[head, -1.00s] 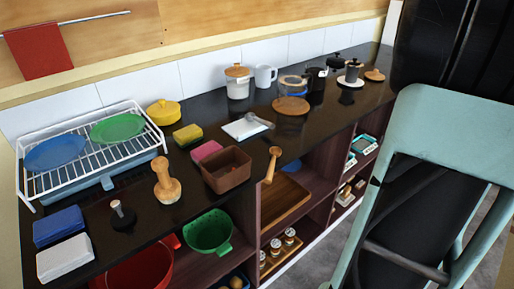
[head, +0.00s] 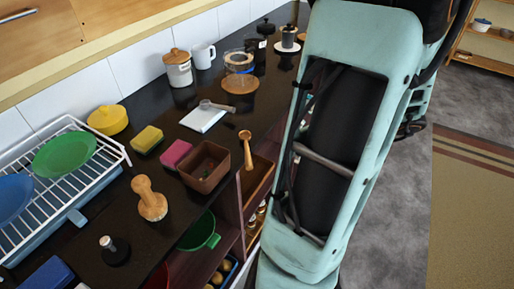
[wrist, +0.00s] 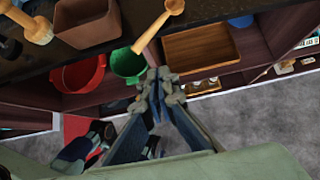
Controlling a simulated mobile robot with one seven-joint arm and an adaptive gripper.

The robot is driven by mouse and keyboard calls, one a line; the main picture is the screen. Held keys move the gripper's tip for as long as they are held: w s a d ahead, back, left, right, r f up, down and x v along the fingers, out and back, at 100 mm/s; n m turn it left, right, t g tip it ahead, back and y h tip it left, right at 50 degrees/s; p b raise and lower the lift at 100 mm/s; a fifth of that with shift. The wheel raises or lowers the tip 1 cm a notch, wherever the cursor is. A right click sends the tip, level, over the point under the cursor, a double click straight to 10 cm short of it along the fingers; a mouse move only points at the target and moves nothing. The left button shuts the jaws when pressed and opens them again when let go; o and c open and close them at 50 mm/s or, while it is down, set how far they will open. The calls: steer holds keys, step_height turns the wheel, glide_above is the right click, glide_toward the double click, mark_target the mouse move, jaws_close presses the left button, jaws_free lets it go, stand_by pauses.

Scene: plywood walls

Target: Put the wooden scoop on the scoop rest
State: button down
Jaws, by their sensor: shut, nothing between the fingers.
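The wooden scoop (head: 247,152) lies at the counter's front edge, right of a brown box, with one end sticking out past the edge. In the wrist view the scoop (wrist: 157,31) slants across the counter edge, above and apart from my gripper (wrist: 160,84). My gripper is shut and empty, below counter level in front of the open shelves. It is not visible in the head view, where my arm fills the right middle. I cannot tell which thing is the scoop rest; a white slab (head: 197,122) with a grey-handled utensil lies behind the scoop.
The brown box (head: 204,167), pink sponge (head: 176,153) and wooden press (head: 150,199) stand near the scoop. A dish rack (head: 62,205) is at left. Below the counter are a green colander (wrist: 128,64), red bowl (wrist: 85,77) and wooden tray (wrist: 200,57). Grey floor (head: 392,205) is open at right.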

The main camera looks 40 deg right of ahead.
steer(key=w+r+x, duration=0.2)
steer(key=x, duration=1)
steer(key=shift+w+a+f, duration=0.2)
steer(key=shift+a+f, duration=0.05)
steer(key=shift+a, duration=0.1)
steer(key=w+a, duration=0.2)
steer(key=w, duration=0.3)
steer(key=w+a+b, duration=0.1)
steer(key=w+a, duration=0.1)
steer(key=w, duration=0.3)
steer(key=w+a+b, duration=0.1)
steer(key=w+a, duration=0.1)
steer(key=w, duration=0.3)
steer(key=shift+w+a, duration=0.25)
steer(key=shift+w, duration=0.05)
steer(key=shift+s+d, duration=0.1)
steer(key=shift+s, duration=0.05)
